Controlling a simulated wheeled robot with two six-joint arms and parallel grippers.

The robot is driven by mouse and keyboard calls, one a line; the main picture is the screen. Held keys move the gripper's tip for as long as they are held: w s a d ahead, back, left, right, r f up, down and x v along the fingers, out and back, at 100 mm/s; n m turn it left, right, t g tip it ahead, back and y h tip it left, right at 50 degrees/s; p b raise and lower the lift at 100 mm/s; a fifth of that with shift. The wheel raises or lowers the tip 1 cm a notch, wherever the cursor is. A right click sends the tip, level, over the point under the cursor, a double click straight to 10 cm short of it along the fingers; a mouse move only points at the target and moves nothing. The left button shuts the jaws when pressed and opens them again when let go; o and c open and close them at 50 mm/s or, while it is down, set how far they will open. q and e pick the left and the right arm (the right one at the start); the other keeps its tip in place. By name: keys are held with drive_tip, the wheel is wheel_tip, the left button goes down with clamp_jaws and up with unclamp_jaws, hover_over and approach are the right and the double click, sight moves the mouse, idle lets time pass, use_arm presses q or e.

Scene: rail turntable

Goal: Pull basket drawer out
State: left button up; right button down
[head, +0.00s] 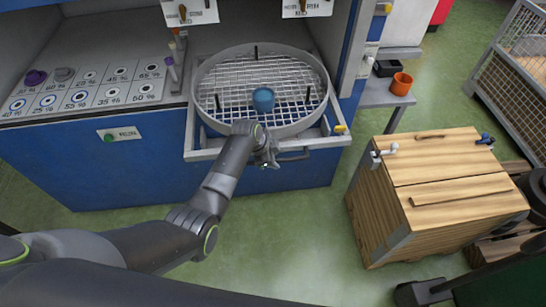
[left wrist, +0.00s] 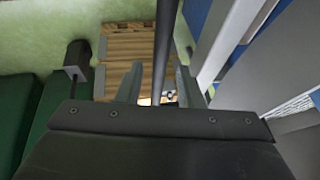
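The basket drawer (head: 215,150) is a grey frame in the blue cabinet, carrying a round wire-mesh basket (head: 205,72). Its front edge stands a little forward of the cabinet front. A blue cup (head: 263,99) stands on the mesh. A dark bar handle (head: 295,156) is on the drawer front. My left gripper (head: 269,160) is at the handle's left part. In the left wrist view a dark bar (left wrist: 166,50) runs between the two fingers of the left gripper (left wrist: 163,88), which are apart with gaps beside it. My right gripper is out of view.
A wooden chest (head: 440,190) stands on the green floor at right. A side shelf (head: 385,97) holds an orange cup (head: 401,84). A wire cage (head: 515,75) is at far right. Green floor (head: 300,225) in front of the drawer is clear.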

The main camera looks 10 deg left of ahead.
use_arm(q)
drive_tip(key=shift+r, duration=0.1)
drive_tip(key=shift+s+a+r, duration=0.1)
drive_tip(key=shift+a+r, duration=0.1)
drive_tip(key=shift+r, duration=0.35)
drive_tip(key=v, duration=1.6)
drive_tip(key=shift+b, duration=0.4)
drive_tip(key=shift+s, duration=0.15)
